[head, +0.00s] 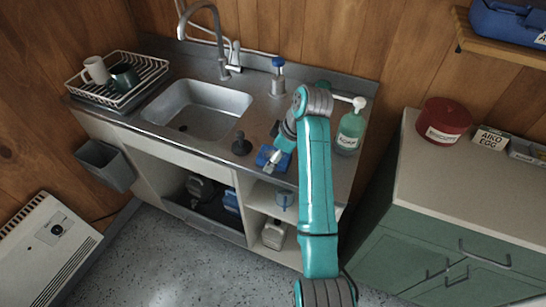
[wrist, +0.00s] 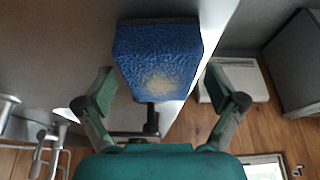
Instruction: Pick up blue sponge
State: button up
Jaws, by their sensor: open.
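The blue sponge (head: 263,155) lies on the metal counter near its front edge, right of the sink, partly hidden by my gripper in the head view. In the wrist view the sponge (wrist: 157,55) is a textured blue block with a pale worn patch, ahead of and centred between my fingers. My gripper (wrist: 160,90) is open, with one finger on each side of the sponge's line and a visible gap to it on both sides. In the head view my gripper (head: 276,160) is right at the sponge. I cannot tell whether it touches it.
A black plunger-like object (head: 241,144) stands just left of the sponge. A green soap bottle (head: 350,131) stands to the right, behind my arm. A blue-capped bottle (head: 278,80) is at the back. The sink (head: 200,108) and dish rack (head: 118,80) are left.

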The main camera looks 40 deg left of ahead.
jog(key=shift+f, duration=0.25)
dwell(0.3)
jog(key=c, duration=1)
